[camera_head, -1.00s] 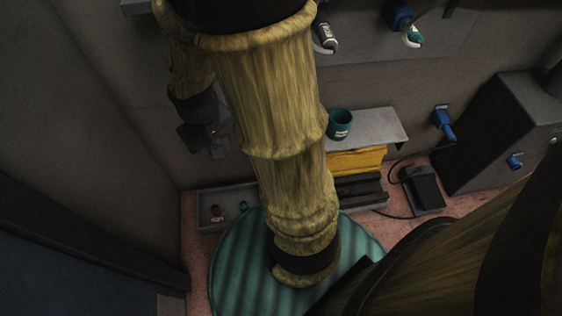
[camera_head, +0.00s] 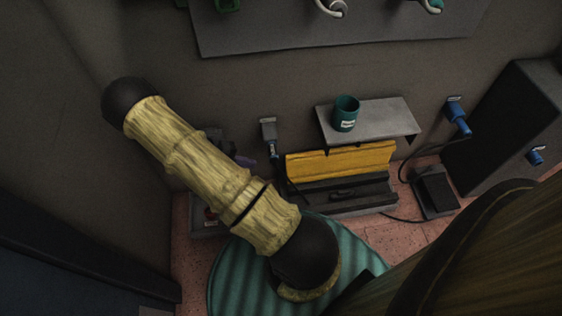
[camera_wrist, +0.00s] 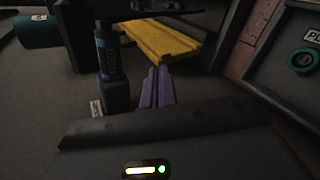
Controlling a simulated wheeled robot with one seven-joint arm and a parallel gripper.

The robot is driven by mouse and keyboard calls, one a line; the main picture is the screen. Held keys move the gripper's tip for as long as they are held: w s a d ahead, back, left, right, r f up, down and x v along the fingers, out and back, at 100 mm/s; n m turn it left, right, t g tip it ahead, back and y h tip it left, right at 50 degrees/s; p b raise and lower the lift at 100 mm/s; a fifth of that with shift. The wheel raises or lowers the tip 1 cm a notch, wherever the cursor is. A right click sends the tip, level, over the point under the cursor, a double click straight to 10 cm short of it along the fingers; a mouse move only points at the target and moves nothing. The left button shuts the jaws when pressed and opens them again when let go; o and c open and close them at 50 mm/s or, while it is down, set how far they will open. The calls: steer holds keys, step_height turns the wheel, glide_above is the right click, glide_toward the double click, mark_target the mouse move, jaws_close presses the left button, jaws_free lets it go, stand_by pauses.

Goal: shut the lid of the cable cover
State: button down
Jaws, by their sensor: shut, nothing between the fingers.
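The cable cover stands low by the back wall in the head view. Its yellow lid (camera_head: 340,160) is raised, standing up behind the black channelled base (camera_head: 345,196). In the wrist view my gripper's purple fingers (camera_wrist: 156,86) are together and empty. The yellow lid (camera_wrist: 160,42) lies beyond the fingertips in that view; I cannot tell the exact gap. The base is mostly hidden there.
A shelf (camera_head: 385,122) with a teal mug (camera_head: 345,114) juts out above the lid. A dark wall-hung device (camera_head: 270,138) stands between gripper and cover; it also shows close left of the fingers (camera_wrist: 112,65). A black pedal (camera_head: 433,192) with a cable is right.

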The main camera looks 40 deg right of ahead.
steer(key=w+d+f+n+t+h+b, duration=0.1)
steer(key=d+f+h, duration=0.3)
steer(key=f, duration=0.5)
steer(key=shift+w+d+f+t+h+b, duration=0.15)
steer(key=shift+w+f+t+h+b, duration=0.45)
steer(key=shift+h, duration=0.6)
steer(key=shift+s+r, duration=0.15)
steer(key=shift+r, duration=0.05)
steer(key=b+x, duration=0.4)
steer(key=x, duration=0.6)
